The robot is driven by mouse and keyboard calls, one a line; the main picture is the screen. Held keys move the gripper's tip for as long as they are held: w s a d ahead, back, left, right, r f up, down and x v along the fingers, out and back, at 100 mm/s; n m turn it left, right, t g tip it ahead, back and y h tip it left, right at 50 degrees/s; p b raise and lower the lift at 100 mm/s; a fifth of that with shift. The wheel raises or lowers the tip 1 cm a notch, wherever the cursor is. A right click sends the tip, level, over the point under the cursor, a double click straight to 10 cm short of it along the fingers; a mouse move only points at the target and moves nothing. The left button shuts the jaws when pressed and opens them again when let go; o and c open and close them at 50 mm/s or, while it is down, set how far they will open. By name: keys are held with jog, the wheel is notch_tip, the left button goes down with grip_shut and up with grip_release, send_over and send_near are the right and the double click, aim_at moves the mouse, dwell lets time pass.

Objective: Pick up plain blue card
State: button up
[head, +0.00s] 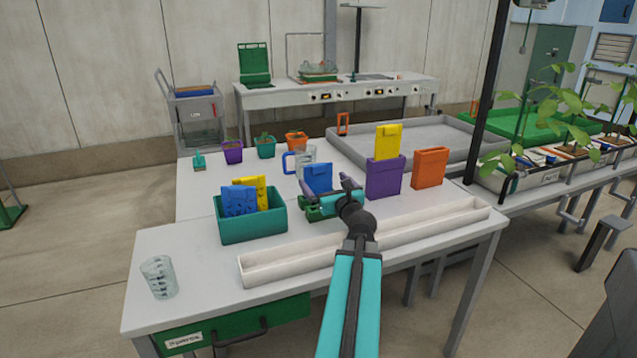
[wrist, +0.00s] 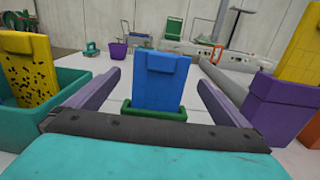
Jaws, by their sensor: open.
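The plain blue card (head: 318,177) stands upright in a small green holder (head: 312,213) on the white table. In the wrist view the plain blue card (wrist: 160,80) is centred, with its lower end in the green holder (wrist: 153,111). My gripper (head: 329,187) is open, its purple fingers apart to the left and right of the card in the wrist view. The card lies ahead between them; I see no contact. In the head view my gripper partly hides the holder. A spotted blue card (head: 238,200) stands in a teal box (head: 252,226) to the left.
A spotted yellow card (wrist: 30,70) is also in the teal box. A purple holder (head: 384,178) with a yellow card (head: 388,140) and an orange holder (head: 431,167) stand to the right. A white trough (head: 283,264) lies in front. A clear beaker (head: 159,277) stands front left.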

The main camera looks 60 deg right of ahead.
aim_at(319, 175)
jog(key=shift+x, duration=2.15)
jog(key=shift+w+d, duration=0.1)
jog(key=x, duration=0.5)
jog(key=c, duration=1.1)
jog(key=shift+r+p, duration=1.25)
jog(key=shift+r, duration=3.75)
